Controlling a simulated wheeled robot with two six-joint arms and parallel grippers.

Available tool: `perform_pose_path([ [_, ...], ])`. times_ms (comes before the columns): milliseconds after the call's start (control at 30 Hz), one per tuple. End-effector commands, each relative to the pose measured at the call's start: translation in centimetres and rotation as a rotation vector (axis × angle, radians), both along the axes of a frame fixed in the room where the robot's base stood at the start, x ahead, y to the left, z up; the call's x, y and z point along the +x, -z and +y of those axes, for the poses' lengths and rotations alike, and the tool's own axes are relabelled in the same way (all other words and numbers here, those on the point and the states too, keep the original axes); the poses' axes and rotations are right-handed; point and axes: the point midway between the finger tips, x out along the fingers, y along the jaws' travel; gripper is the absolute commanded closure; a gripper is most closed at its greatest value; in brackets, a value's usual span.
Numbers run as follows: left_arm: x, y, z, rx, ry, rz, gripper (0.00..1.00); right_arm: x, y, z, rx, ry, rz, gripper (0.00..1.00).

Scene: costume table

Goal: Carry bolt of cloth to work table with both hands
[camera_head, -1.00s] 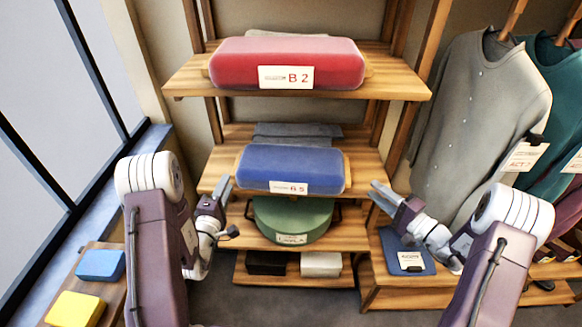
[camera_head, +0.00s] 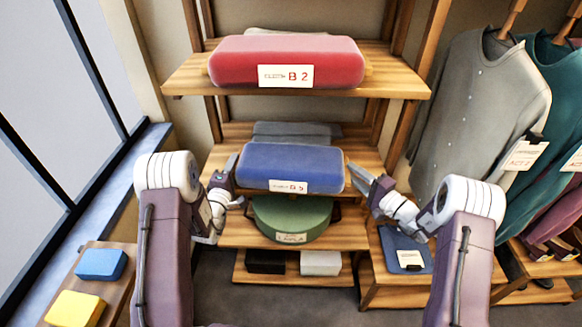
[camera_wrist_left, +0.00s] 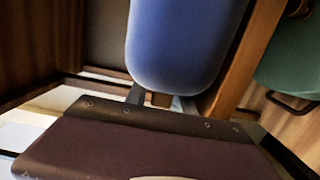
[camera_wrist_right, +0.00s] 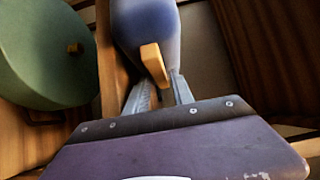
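The blue bolt of cloth (camera_head: 290,164), tagged B 5, lies on the middle shelf (camera_head: 235,134). My left gripper (camera_head: 232,172) is at the bolt's left end; the left wrist view shows its fingers (camera_wrist_left: 160,100) apart, with the blue end (camera_wrist_left: 185,50) just ahead. The left end knob is hidden there. My right gripper (camera_head: 358,180) is at the right end. In the right wrist view its fingers (camera_wrist_right: 162,92) stand apart on either side of the wooden end knob (camera_wrist_right: 153,62). I cannot tell whether they touch it. The work table is not identifiable in view.
A red bolt (camera_head: 286,62) tagged B 2 lies on the shelf above. A green round case (camera_head: 290,220) sits on the shelf below. Garments (camera_head: 480,120) hang at right. A side table (camera_head: 105,295) with blue and yellow blocks stands at left.

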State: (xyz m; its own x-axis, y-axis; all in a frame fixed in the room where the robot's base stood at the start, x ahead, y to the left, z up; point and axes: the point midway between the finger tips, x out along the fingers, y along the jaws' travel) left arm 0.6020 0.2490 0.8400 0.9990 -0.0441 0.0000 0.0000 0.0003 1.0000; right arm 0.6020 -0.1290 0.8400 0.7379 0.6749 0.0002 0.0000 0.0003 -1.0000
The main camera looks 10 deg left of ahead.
Motion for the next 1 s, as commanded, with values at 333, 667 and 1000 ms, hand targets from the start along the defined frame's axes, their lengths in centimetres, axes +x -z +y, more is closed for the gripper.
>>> perform_pose_path([
  [333,-0.04,0.02,0.01,0.0,0.0,0.0,1.0,-0.02,0.02,-0.02,-0.001,0.0,0.001,1.0],
  [667,-0.05,0.05,0.01,0.0,0.0,0.001,1.0,-0.04,0.04,-0.03,-0.001,0.0,0.001,1.0],
  [1000,-0.06,0.07,0.02,0.0,0.0,0.001,1.0,-0.04,0.07,-0.05,-0.001,0.0,0.001,1.0],
])
